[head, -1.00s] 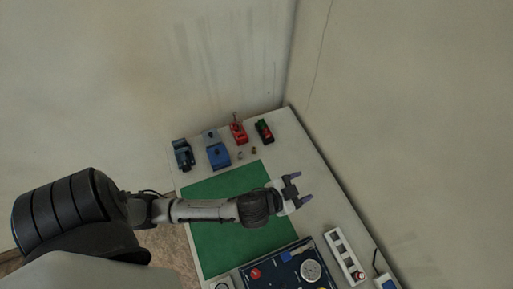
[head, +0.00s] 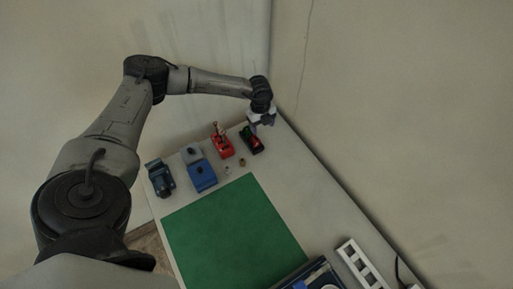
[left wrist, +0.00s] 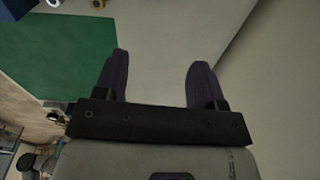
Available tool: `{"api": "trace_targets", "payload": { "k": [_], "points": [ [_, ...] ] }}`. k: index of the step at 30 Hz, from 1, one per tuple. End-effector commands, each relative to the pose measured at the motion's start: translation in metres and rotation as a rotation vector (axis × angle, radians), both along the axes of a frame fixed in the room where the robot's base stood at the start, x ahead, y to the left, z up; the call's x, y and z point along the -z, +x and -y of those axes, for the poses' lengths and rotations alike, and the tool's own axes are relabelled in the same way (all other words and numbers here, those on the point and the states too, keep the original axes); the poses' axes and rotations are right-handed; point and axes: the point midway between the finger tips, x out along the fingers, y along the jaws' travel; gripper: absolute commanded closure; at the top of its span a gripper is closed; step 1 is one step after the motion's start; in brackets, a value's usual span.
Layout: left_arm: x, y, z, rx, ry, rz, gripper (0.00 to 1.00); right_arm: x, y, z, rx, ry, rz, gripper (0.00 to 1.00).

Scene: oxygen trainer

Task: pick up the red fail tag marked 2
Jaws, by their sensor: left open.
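I cannot make out a red tag with a 2 on it in either view. A dark holder with red and green pieces (head: 251,140) stands at the far end of the table, and a red device (head: 221,141) stands to its left. My left gripper (head: 262,122) is above or just beside the dark holder in the head view and partly covers that corner. In the left wrist view the two fingers (left wrist: 158,80) are apart with nothing between them. My right gripper is in neither view.
Blue devices (head: 201,176) and a dark blue device (head: 160,178) stand left of the red one. Small rings (head: 242,162) lie before the holder. A green mat (head: 235,235) covers the near table. A white slotted block (head: 360,264) and dark panel lie front right. Walls border the far end.

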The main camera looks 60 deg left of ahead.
Motion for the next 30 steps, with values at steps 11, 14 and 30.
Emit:
{"api": "trace_targets", "payload": {
  "k": [11, 14, 30],
  "points": [
    [0.047, -0.007, -0.023, -0.047, 0.061, -0.039, 0.36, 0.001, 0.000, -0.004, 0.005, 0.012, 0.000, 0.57],
    [0.062, -0.007, -0.023, -0.046, 0.060, -0.038, 0.36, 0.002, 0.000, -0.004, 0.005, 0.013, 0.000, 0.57],
    [0.108, -0.009, -0.023, -0.044, 0.060, -0.037, 0.36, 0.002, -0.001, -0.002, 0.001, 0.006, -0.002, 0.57]
  ]
}}
